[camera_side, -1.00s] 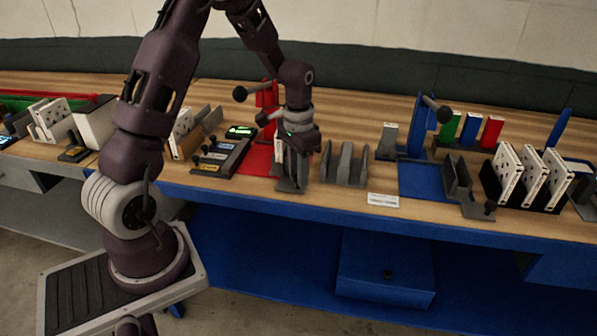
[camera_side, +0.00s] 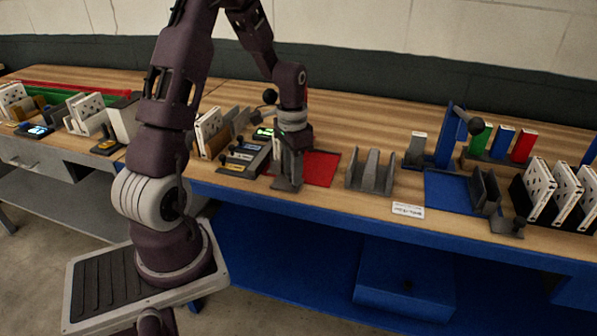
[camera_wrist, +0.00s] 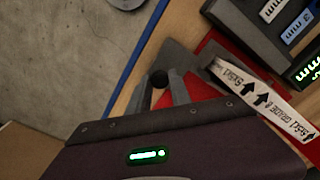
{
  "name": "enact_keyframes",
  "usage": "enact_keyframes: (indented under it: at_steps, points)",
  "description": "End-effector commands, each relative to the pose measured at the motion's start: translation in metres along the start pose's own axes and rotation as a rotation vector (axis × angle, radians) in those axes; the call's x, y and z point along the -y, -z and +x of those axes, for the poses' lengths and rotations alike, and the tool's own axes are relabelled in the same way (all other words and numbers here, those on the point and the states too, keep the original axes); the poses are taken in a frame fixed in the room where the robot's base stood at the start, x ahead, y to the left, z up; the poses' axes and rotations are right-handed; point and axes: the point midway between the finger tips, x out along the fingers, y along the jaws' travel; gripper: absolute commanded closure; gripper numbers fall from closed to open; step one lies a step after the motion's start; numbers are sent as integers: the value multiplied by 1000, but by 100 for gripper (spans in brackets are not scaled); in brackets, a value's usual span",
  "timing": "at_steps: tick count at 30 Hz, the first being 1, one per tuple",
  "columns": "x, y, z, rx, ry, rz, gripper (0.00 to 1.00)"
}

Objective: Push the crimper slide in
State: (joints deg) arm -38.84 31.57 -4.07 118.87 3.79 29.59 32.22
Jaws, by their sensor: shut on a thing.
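My gripper (camera_side: 287,180) is down at the front of the red crimper base (camera_side: 322,168). In the wrist view, my gripper's two grey fingers (camera_wrist: 158,95) are shut around the black knob (camera_wrist: 158,78) of the grey crimper slide (camera_wrist: 178,58). In the side view, the slide's foot (camera_side: 284,186) shows under the fingers and its knob is hidden. The red base (camera_wrist: 203,90) lies beside the slide. A white printed filter box (camera_wrist: 262,98) stands by the slide. The crimper's post is hidden behind my arm; its black handle ball (camera_side: 270,96) shows.
A grey panel with labelled switches (camera_side: 243,158) is close on the left. An empty grey rack (camera_side: 370,173) stands to the right, then a blue crimper base (camera_side: 447,186) with its own slide (camera_side: 486,192). The bench's blue front edge (camera_wrist: 130,75) is close.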

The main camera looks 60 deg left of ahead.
Motion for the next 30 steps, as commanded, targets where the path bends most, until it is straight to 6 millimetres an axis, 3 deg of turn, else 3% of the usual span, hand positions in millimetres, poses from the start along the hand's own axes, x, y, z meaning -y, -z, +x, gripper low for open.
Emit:
enact_keyframes:
  at_steps: [5,6,9,20,30]
  points:
    - [5,-3,-1,4,7,-5,100]
    - [5,-3,-1,5,8,-5,68]
    - [4,-3,0,5,7,-4,53]
    - [-2,3,0,4,4,-1,53]
    - [-56,58,-5,0,5,1,53]
